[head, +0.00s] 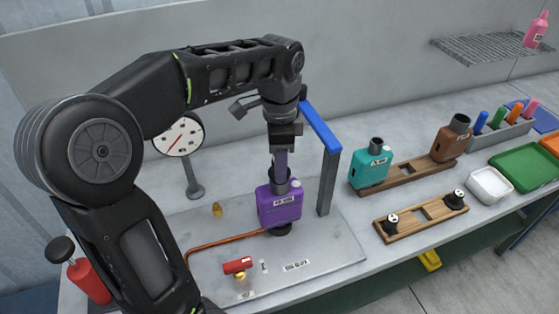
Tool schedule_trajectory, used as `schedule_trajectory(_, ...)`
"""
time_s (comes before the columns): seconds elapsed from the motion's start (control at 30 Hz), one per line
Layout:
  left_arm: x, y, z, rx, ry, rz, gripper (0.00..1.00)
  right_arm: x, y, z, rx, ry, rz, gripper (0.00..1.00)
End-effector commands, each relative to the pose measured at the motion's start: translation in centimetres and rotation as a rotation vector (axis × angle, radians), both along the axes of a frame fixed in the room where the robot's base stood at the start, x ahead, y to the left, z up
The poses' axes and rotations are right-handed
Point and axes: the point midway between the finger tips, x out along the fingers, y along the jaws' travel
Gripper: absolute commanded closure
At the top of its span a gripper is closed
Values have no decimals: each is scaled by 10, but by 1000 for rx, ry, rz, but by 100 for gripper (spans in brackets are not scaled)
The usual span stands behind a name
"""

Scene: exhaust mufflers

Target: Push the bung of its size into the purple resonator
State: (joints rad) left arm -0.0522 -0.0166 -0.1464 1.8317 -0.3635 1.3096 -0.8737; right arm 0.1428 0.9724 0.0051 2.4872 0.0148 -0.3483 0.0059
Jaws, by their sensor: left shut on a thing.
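The purple resonator (279,207) stands upright on the metal plate, over a dark round seat. Its grey neck (283,186) points up. My left gripper (281,166) points straight down at the neck, its fingers close together at the mouth. It is shut on a bung, mostly hidden by the fingers and the neck; I cannot tell how deep it sits. The rack's middle slot is empty. My right gripper is out of view.
A grey post with a blue bar (321,128) stands close right of the gripper. A dial gauge (179,136) stands behind left. A red-handled valve (238,266) is in front. Teal (371,171) and brown (450,144) resonators stand on another wooden rack (408,176).

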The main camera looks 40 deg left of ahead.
Motion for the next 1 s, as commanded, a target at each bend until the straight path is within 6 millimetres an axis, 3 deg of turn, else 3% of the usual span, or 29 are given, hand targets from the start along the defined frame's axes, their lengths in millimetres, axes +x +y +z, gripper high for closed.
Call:
schedule_trajectory(0.67,0,0,-13,0,0,0,91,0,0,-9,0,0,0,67)
schedule_trajectory(0.7,0,0,-12,0,0,0,53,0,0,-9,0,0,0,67)
schedule_trajectory(1.0,0,0,-12,0,0,0,30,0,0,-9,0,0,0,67)
